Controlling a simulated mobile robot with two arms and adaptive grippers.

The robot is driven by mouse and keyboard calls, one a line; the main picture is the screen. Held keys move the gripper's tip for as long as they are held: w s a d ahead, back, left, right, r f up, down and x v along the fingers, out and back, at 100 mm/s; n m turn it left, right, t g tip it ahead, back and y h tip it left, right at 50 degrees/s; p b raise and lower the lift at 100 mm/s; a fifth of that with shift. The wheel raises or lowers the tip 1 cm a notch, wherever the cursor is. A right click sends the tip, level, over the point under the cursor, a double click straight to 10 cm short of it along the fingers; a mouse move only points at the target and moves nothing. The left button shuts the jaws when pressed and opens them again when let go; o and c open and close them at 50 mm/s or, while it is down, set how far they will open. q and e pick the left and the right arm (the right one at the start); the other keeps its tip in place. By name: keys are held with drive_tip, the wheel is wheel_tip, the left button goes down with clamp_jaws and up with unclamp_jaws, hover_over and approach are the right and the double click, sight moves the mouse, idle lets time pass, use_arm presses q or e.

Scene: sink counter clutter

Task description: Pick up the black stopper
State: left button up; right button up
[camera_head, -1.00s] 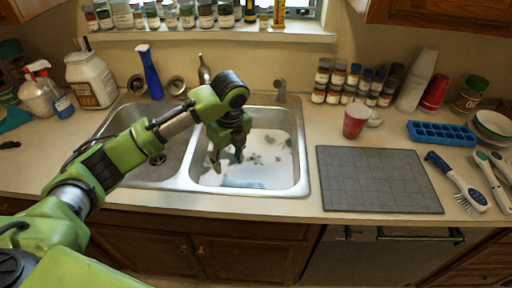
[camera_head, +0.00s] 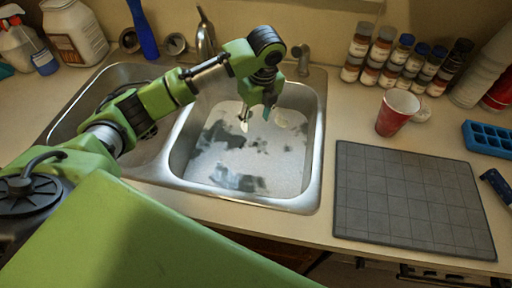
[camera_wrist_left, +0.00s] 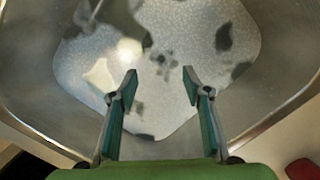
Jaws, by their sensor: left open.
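My left gripper (camera_head: 256,115) is over the right sink basin (camera_head: 313,160), pointing down. In the left wrist view its two fingers (camera_wrist_left: 160,78) are apart with nothing between them. Below lies a pale, speckled surface (camera_wrist_left: 180,30) with several dark patches. One dark oval patch (camera_wrist_left: 223,37) lies up and right of the fingers; I cannot tell whether it is the black stopper. No stopper can be made out for certain. My right gripper does not show.
A red cup (camera_head: 396,112), a grey mat (camera_head: 415,200) and several spice jars (camera_head: 400,60) are on the right counter.

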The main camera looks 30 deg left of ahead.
use_arm(q)
drive_tip(key=f, duration=0.1)
hover_over(252, 143)
drive_tip(key=f, duration=0.5)
drive_tip(key=d+f, duration=0.1)
drive_tip(key=f, duration=0.2)
drive_tip(key=shift+w+p, duration=0.1)
drive_tip(key=shift+p, duration=0.2)
drive_tip(key=f, duration=0.2)
drive_tip(key=a+f+p, duration=0.1)
drive_tip(key=f, duration=0.2)
drive_tip(key=shift+f, duration=0.25)
drive_tip(key=c, duration=1.2)
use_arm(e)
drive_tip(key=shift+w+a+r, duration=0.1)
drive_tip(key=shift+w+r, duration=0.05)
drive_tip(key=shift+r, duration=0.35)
